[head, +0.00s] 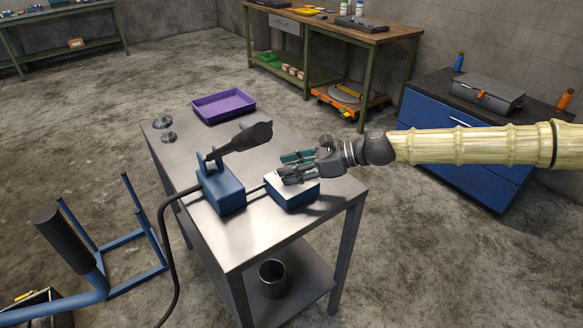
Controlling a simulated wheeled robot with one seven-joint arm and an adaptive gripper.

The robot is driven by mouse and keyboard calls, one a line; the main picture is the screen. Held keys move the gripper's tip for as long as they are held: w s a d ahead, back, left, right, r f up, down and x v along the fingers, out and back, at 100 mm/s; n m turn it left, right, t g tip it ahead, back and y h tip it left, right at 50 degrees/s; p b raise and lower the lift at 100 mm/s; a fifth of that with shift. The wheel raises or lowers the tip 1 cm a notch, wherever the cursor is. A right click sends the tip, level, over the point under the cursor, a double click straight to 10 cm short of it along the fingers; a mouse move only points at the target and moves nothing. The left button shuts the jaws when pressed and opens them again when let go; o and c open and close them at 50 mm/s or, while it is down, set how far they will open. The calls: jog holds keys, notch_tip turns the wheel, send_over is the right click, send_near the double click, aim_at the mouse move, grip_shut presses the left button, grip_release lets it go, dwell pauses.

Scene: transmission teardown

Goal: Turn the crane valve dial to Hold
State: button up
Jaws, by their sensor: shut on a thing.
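A blue box with a pale top plate (303,191) sits near the right edge of the steel table; I take it for the crane valve box. My gripper (288,169) reaches in from the right and is shut at the top of this box, on what I take to be the dial. The fingers hide the dial, so its pointer and the Hold mark cannot be read. A blue pump-like unit (221,190) with a dark lever handle (240,142) stands just left of the box.
A purple tray (223,106) and small metal parts (168,136) lie on the far side of the steel table (250,250). A black hose (163,225) hangs off its left side. A metal cup (272,279) stands on the lower shelf. A blue cabinet (450,150) is behind my arm.

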jog(key=shift+w+r, duration=0.1)
jog(key=n+g+p, duration=0.3)
jog(key=n+g, duration=0.1)
jog(key=shift+r+g, duration=0.15)
jog(key=shift+g, duration=0.15)
jog(key=n+g+h+p, duration=0.1)
jog(key=n+g, duration=0.1)
jog(key=n+g+h+p, duration=0.1)
jog(key=n+g+p, duration=0.1)
jog(key=g, duration=0.1)
jog(key=shift+n+h, duration=0.3)
jog(key=shift+n, duration=0.1)
jog(key=n+g+h, duration=0.2)
jog(key=n+g+h+p, duration=0.1)
jog(key=n+h, duration=0.1)
jog(key=shift+f+n+g, duration=0.2)
jog(key=shift+n+g, duration=0.2)
jog(key=shift+n+g+h, duration=0.7)
jog(key=shift+n+h, duration=1.3)
jog(key=shift+h, duration=0.4)
jog(key=o, duration=1)
jog(key=shift+o, duration=0.2)
